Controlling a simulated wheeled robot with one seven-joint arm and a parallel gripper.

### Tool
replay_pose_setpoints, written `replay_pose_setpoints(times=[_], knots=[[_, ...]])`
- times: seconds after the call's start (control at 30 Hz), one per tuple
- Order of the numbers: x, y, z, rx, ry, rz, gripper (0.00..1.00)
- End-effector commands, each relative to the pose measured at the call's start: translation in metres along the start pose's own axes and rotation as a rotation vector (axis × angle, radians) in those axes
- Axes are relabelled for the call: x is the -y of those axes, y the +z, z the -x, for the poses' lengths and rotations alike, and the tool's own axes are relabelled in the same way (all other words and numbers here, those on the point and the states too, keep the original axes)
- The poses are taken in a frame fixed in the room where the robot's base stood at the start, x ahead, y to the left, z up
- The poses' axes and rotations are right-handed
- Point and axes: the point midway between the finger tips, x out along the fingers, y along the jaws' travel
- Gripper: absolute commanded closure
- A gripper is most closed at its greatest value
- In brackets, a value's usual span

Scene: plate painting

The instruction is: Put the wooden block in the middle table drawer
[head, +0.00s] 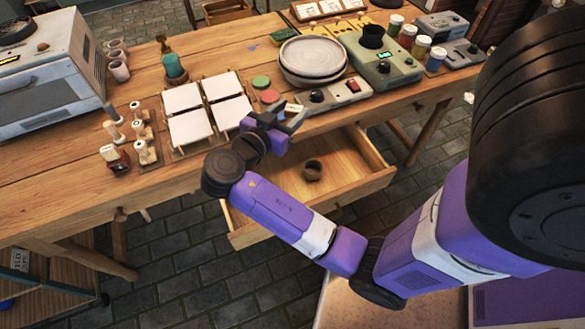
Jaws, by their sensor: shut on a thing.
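My gripper (286,121) is above the back part of the open drawer, close to the table's front edge. It is shut on a small pale piece, which looks like the wooden block (292,108); the fingers hide part of it. The middle table drawer (345,182) is pulled out under the table.
On the wooden table (60,190), white square tiles (197,128), small stamps (140,150) and green and red discs (265,88) lie near my gripper. A wheel with a pale plate (312,60) and a control box (340,93) stand to the right.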

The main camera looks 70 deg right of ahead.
Motion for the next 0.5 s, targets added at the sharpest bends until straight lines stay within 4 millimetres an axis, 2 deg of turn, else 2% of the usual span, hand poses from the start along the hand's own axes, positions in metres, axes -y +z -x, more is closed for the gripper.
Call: replay_pose_setpoints(times=[0.1, 0.27, 0.37, 0.5], knots=[[-0.023, -0.009, -0.004, 0.001, 0.131, -0.028, 0.98], [-0.036, -0.007, -0.005, 0.001, 0.201, -0.037, 0.98], [-0.038, 0.010, -0.009, 0.000, 0.207, -0.033, 0.98], [-0.038, 0.044, -0.015, 0.000, 0.206, -0.032, 0.98]])
